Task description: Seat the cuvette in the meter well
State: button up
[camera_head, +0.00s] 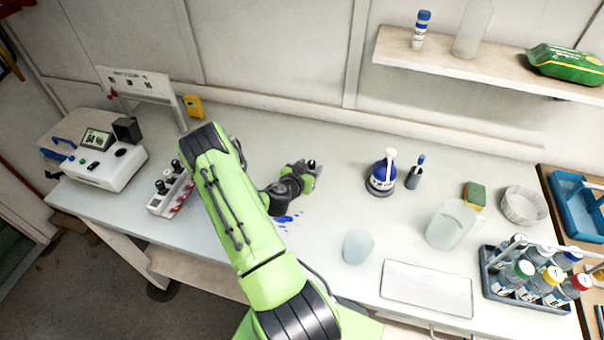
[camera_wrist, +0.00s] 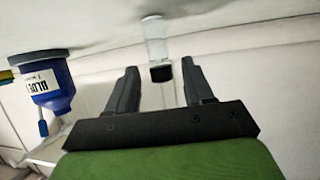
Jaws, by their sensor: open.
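The clear cuvette (camera_wrist: 156,40) with a black cap (camera_wrist: 161,73) stands on the bench in the wrist view, which is upside down. My gripper (camera_wrist: 159,68) is open, its two fingers apart on either side of the cap, with no visible contact. In the head view my gripper (camera_head: 304,172) is low over the middle of the bench, and the cuvette cannot be told apart there. The meter (camera_head: 103,168) is a white box with a small screen at the bench's left end. Its round dark well (camera_head: 120,152) is on top, near a black block (camera_head: 127,130).
A rack of capped vials (camera_head: 172,192) stands between the meter and my arm. A blue-and-white bottle (camera_head: 382,176) stands right of my gripper, also in the wrist view (camera_wrist: 45,82). Blue drops (camera_head: 284,219) lie beside my arm. Beakers (camera_head: 451,224) and a bottle carrier (camera_head: 520,290) are at right.

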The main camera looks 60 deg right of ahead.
jog(key=p+v, duration=0.1)
jog(key=v, duration=1)
jog(key=shift+a, duration=0.25)
